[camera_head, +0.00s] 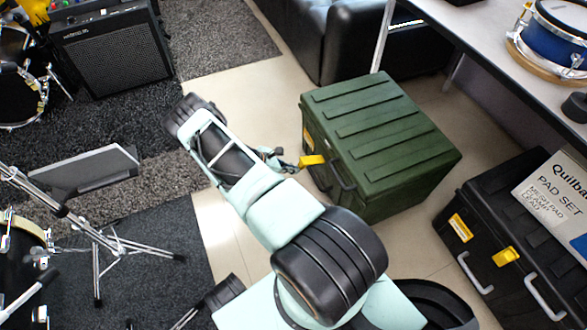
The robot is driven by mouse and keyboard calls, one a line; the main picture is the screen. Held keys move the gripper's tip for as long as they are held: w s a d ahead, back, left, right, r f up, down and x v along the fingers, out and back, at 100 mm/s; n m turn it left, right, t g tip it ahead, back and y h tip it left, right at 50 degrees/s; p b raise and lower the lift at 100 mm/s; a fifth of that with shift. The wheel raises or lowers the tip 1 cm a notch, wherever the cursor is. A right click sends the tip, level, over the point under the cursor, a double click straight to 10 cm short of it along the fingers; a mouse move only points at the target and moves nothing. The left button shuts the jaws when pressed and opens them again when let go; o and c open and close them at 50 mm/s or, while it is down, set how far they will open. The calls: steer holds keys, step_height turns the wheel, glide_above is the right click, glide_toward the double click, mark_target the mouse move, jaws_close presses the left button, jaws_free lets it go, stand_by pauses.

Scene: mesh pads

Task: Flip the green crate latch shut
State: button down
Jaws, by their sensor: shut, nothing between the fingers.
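The green crate (385,140) stands on the tiled floor right of centre, with its ribbed lid down. A yellow latch (312,160) sticks out from the upper edge of its left-facing side, beside a dark handle (342,175). My gripper (285,161) is small and dark in this view, shut and empty, just left of the latch. Its tips are close to the latch's outer end; I cannot tell whether they touch. My pale green arm hides part of the gripper and the floor below it.
A black couch (335,40) is behind the crate. A music stand (85,175) is at the left. Pale floor is open left of the crate.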

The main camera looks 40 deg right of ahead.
mark_target(302, 161)
steer(key=r+p, duration=0.1)
steer(key=r+y+p, duration=0.1)
steer(key=p, duration=0.1)
steer(key=r+y+p, duration=0.1)
steer(key=shift+d+r+t, duration=0.25)
steer(key=shift+t, duration=0.05)
steer(key=shift+s+d+r+t+y+p, duration=0.2)
steer(key=shift+d+r+y+p, duration=0.25)
steer(key=shift+r+y+p, duration=0.35)
steer(key=shift+s+d+r+t+y+p, duration=0.1)
steer(key=shift+d+r+t+y+p, duration=0.1)
steer(key=shift+d+r+y+p, duration=0.5)
steer(key=shift+s+d+r+t+y, duration=0.1)
steer(key=shift+d+r+t+y, duration=0.2)
steer(key=shift+r+y, duration=0.45)
steer(key=shift+s+d+r+t+y, duration=0.1)
steer(key=shift+d+r+y, duration=0.35)
steer(key=shift+y, duration=0.5)
steer(key=shift+s+d+r+b, duration=0.25)
steer(key=shift+d+r+b, duration=0.05)
steer(key=shift+d+r, duration=0.65)
steer(key=shift+s+d+r, duration=0.15)
steer(key=shift+d+r, duration=0.05)
steer(key=shift+d, duration=0.4)
steer(key=shift+s+d+r, duration=0.1)
steer(key=shift+d+r, duration=0.1)
steer(key=shift+d, duration=0.4)
steer(key=shift+r, duration=0.1)
